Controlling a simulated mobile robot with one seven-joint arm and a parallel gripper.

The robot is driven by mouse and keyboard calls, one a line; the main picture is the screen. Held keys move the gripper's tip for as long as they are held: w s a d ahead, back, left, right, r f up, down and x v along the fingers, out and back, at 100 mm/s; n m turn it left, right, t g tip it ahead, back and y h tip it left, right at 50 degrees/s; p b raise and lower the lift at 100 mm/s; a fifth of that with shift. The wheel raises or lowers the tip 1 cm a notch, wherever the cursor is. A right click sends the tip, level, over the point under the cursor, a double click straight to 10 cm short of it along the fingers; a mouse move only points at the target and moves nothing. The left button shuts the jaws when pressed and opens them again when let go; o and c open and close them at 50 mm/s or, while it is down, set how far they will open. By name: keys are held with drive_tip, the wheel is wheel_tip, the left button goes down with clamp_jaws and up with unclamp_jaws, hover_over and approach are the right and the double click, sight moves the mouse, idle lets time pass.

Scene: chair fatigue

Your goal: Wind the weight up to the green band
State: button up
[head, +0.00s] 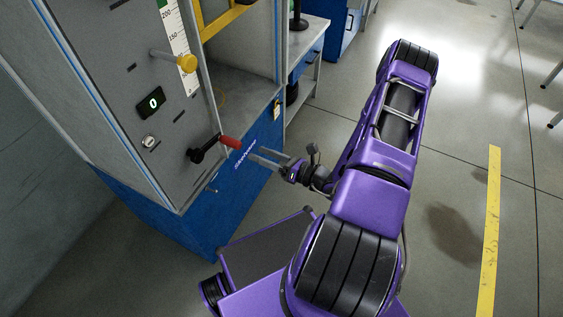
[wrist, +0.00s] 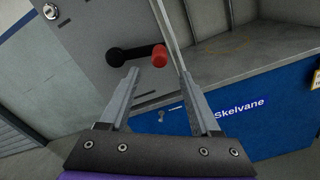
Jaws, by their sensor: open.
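A crank with a black arm and a red handle (head: 231,142) sticks out from the grey front panel of the machine. The red handle also shows in the wrist view (wrist: 159,55), just beyond my fingertips and between them in the picture. My gripper (head: 270,157) is open and empty, to the right of the handle and apart from it. A white scale (head: 178,50) with a green band (head: 163,5) at the top edge runs up the panel. A yellow knob (head: 187,63) on a rod projects beside the scale. I cannot tell whether it is the weight.
A small display (head: 151,103) reads 0, with a round key switch (head: 149,142) below it. The blue base (head: 215,215) of the machine and its grey ledge (head: 245,90) lie close to my gripper. The floor to the right is open, with a yellow stripe (head: 490,230).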

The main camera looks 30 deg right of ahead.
drive_tip(key=v, duration=0.6)
drive_tip(key=shift+s, duration=0.2)
drive_tip(key=shift+d, duration=0.15)
